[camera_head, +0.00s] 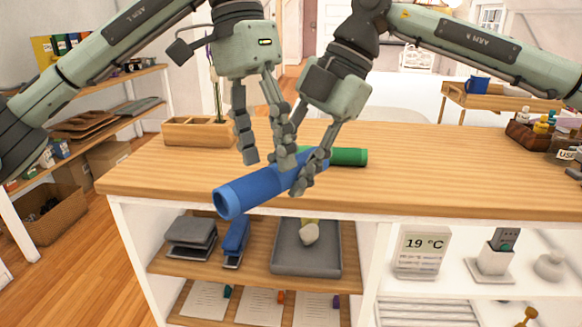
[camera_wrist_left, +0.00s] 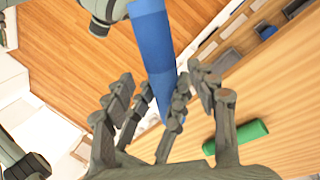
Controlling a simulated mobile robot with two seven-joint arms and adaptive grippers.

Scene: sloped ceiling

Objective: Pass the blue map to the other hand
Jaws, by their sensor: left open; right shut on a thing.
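The blue map (camera_head: 250,191) is a rolled blue tube, held slantwise above the front edge of the wooden counter (camera_head: 420,165). My right gripper (camera_head: 305,178) is shut on its right-hand part; the left end sticks out free. My left gripper (camera_head: 266,158) is open, just above and behind the map, its fingers pointing down. Whether its fingers touch the map is hard to tell. In the left wrist view the map (camera_wrist_left: 152,50) runs from the top edge down to between the open fingers of my left gripper (camera_wrist_left: 165,92); its lower end is hidden there.
A green roll (camera_head: 347,156) lies on the counter just behind the map. A wooden organizer (camera_head: 198,133) stands at the counter's back left, and a crate of bottles (camera_head: 525,138) at the far right. Shelves below hold a grey tray (camera_head: 305,268). The counter's right-middle is clear.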

